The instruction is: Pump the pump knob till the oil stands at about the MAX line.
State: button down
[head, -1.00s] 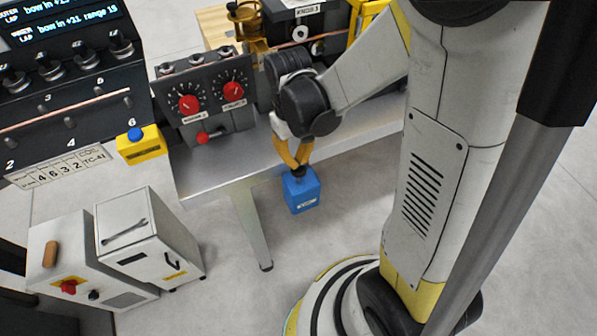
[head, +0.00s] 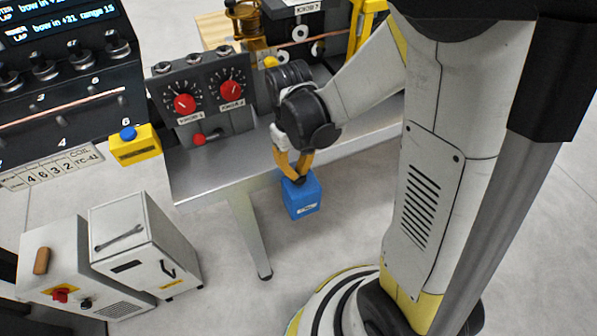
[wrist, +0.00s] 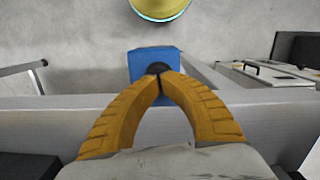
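A blue box (head: 304,205) with a pale label stands off the front edge of the metal table, and a small black knob sits on its top. I take this as the pump knob (wrist: 157,67). My gripper (head: 300,178) points down over the box. In the wrist view its two yellow fingers (wrist: 160,78) come together at the black knob and appear closed on it, hiding part of it. The blue box also shows in the wrist view (wrist: 143,62). No oil level or MAX line can be made out.
The table (head: 215,180) carries a panel with two red dials (head: 210,97). A yellow box with a blue button (head: 135,145) sits left of it. A white cabinet with a wrench (head: 120,237) stands on the floor.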

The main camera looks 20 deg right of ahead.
aim_at(290, 160)
jog(key=w, duration=0.2)
jog(key=w+r, duration=0.1)
jog(key=shift+a, duration=0.25)
notch_tip(290, 160, up, 12)
jog(key=w, duration=0.1)
dwell(0.4)
dwell(1.3)
jog(key=s+r+n+p, duration=0.1)
jog(key=n+p, duration=0.1)
jog(key=n, duration=0.3)
jog(key=s+r+n+t+p, duration=0.1)
jog(key=n+p, duration=0.2)
jog(key=n, duration=0.3)
jog(key=s+d+r+n+y+p, duration=0.1)
jog(key=s+n+p, duration=0.1)
jog(key=n, duration=0.3)
jog(key=shift+s+r, duration=0.1)
jog(key=shift+r, duration=0.25)
